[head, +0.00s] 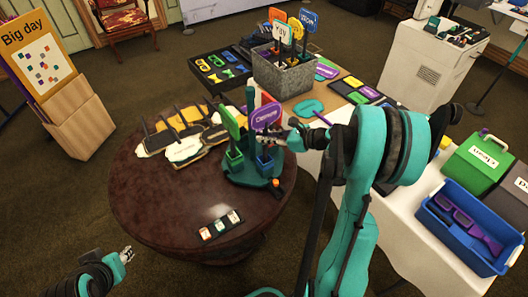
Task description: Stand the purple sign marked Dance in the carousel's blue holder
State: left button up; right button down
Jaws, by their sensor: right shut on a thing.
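The purple sign (265,116) with white lettering stands roughly upright above the carousel (242,178) on the round table. My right gripper (277,138) is shut on it from the right, just below its board. The carousel's blue holder (265,162) is directly below the sign. The gripper partly hides the sign's stick, so I cannot tell whether its foot is inside the holder. A green sign (231,122) stands in the carousel's green holder (235,158), left of the purple one. My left gripper (127,254) is low at the left, away from the carousel; its fingers are too small to judge.
Black and cream boards (184,151) lie at the back of the round table (150,205). Small tiles on a dark strip (220,224) lie at its front. A grey box of signs (283,78) stands behind. A blue crate (462,240) is at the right.

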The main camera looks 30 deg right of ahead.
aim_at(266, 146)
notch_tip(266, 146, down, 4)
jog(key=shift+b, duration=0.8)
jog(key=shift+a, duration=0.1)
jog(key=shift+r, duration=0.1)
jog(key=shift+f+b, duration=0.3)
jog(key=shift+f, duration=0.05)
jog(key=c, duration=2)
grip_release()
jog(key=o, duration=0.4)
jog(key=shift+o, duration=0.2)
jog(key=shift+r, duration=0.15)
